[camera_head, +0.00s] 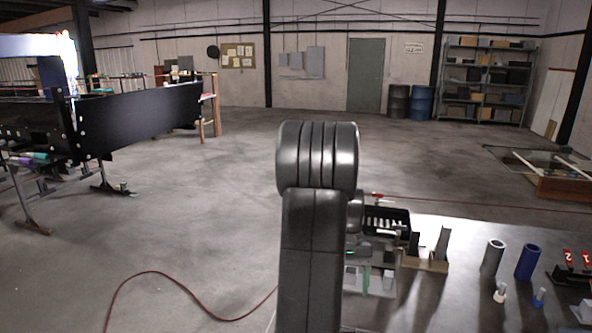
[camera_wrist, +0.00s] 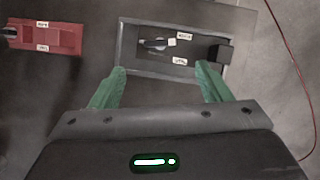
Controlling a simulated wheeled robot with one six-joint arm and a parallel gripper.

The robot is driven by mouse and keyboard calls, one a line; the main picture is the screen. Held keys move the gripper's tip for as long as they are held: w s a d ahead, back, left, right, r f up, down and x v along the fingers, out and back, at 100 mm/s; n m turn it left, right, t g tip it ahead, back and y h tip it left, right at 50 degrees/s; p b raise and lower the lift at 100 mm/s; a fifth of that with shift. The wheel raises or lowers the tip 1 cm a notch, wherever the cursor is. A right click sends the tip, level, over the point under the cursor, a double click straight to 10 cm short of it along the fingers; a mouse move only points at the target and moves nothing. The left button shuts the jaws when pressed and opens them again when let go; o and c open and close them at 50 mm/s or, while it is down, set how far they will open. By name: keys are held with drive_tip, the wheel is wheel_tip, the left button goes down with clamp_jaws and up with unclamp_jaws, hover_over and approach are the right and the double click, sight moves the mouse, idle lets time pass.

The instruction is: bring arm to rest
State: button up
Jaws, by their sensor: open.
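My arm (camera_head: 316,245) stands upright in the middle of the head view and hides part of the table behind it. My gripper (camera_wrist: 160,84) shows in the wrist view with two green fingers spread wide apart. Nothing is between the fingers. Beyond the fingertips is a dark grey framed tray (camera_wrist: 121,50) with two white labels, a small pale-tipped part (camera_wrist: 158,43) and a black block (camera_wrist: 214,52). I cannot tell how far the fingertips are above the tray.
A red labelled fixture (camera_wrist: 62,39) lies left of the tray. The table (camera_head: 470,295) bears a black bin (camera_head: 387,218), a grey tube (camera_head: 492,258) and a blue tube (camera_head: 527,262). A conveyor (camera_head: 135,115) stands at left. A red cable (camera_head: 150,273) crosses the otherwise open floor.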

drive_tip(key=p+x, duration=0.1)
drive_tip(key=x, duration=0.9)
drive_tip(key=shift+s+f, duration=0.1)
drive_tip(key=shift+f, duration=0.05)
drive_tip(key=n+h, duration=0.1)
drive_tip(key=n, duration=0.1)
drive_tip(key=shift+a+n+p, duration=0.1)
drive_tip(key=shift+n+p, duration=0.2)
drive_tip(key=n+h, duration=0.1)
drive_tip(key=n, duration=0.3)
drive_tip(key=shift+a+t, duration=0.1)
drive_tip(key=shift+t, duration=0.2)
drive_tip(key=n+h, duration=0.1)
drive_tip(key=n, duration=0.1)
drive_tip(key=n+t, duration=0.1)
drive_tip(key=n, duration=0.1)
drive_tip(key=shift+s+a+h, duration=0.1)
drive_tip(key=shift+h, duration=0.3)
drive_tip(key=n+t, duration=0.1)
drive_tip(key=n, duration=0.2)
drive_tip(key=shift+s, duration=0.1)
drive_tip(key=shift+h, duration=0.3)
drive_tip(key=shift+v, duration=2.4)
